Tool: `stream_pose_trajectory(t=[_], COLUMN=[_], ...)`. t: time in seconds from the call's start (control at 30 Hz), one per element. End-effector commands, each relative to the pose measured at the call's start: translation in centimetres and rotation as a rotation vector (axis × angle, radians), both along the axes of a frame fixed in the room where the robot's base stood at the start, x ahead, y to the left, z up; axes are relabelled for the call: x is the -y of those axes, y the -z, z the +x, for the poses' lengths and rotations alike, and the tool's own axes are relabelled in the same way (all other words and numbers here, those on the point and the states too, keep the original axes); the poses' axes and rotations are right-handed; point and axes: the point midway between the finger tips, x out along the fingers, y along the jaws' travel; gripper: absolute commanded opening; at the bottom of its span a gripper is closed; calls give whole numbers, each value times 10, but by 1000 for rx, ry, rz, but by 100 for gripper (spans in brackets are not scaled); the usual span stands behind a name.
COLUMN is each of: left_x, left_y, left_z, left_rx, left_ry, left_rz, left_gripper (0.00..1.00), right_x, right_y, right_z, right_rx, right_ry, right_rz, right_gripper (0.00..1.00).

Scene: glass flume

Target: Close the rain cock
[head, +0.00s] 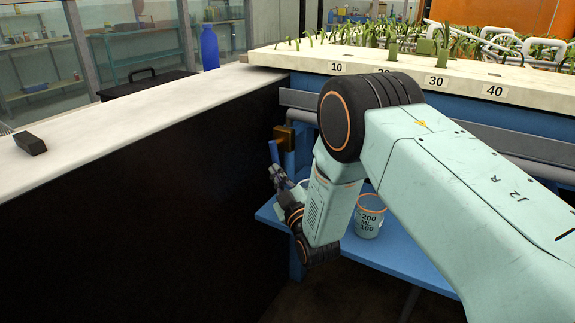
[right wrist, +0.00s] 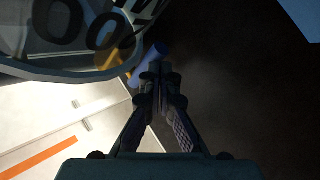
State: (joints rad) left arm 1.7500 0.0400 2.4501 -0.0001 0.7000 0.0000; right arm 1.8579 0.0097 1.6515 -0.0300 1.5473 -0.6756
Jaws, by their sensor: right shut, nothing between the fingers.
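The rain cock shows in the head view as a brass-coloured body (head: 284,138) under the flume's near corner. Its blue lever (head: 273,152) slants down beside it. In the right wrist view the blue lever (right wrist: 147,66) and part of the brass body (right wrist: 118,58) show behind the beaker rim. My right gripper (head: 274,174) is shut and empty, just below the lever. In the right wrist view the closed fingertips (right wrist: 157,72) overlap the lever's end; I cannot tell whether they touch it. My left gripper is not in view.
A clear beaker (head: 368,216) marked 200 and 100 stands on the blue shelf (head: 400,255), close to my right forearm. The planted flume bed (head: 340,55) lies above.

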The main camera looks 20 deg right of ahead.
Motion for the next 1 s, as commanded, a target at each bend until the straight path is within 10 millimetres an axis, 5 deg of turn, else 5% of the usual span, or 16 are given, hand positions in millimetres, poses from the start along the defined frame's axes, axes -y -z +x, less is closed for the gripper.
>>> stream_pose_trajectory(t=[1.0], left_x=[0], left_y=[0], left_z=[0], left_rx=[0], left_ry=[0], left_rz=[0], left_gripper=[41], right_x=[-11], right_y=[4], right_z=[10], right_rx=[3], right_ry=[-5], right_rz=[-1], right_gripper=[0])
